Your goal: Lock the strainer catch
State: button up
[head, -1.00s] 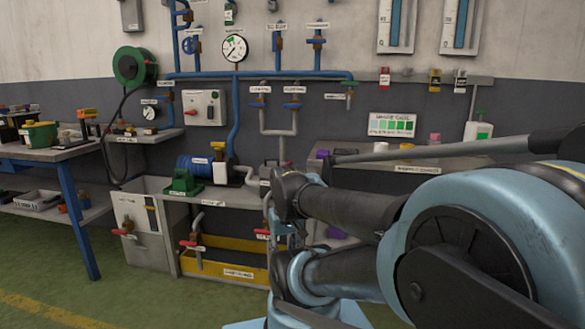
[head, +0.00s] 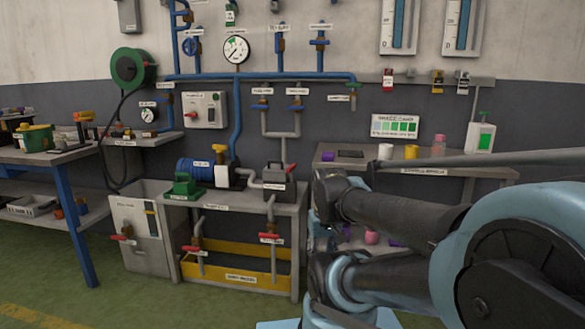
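A dark grey box with a handle-like top (head: 279,175) stands at the right end of the grey bench (head: 230,199). It carries a white label too small to read; it may be the strainer, but I cannot be sure. A grey pipe joins it on its left and another runs down below it. I cannot make out a catch on it or its state. My arm fills the right side of the head view, apart from the box in the picture. My gripper's fingers are not in view.
A blue motor and pump (head: 215,172) and a green device (head: 184,186) share the bench. A yellow tray (head: 240,277) and red-handled valves (head: 272,240) are below. A cabinet (head: 137,233) stands left. The green floor in front is clear.

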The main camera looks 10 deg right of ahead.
aim_at(290, 170)
jog(key=i, duration=1)
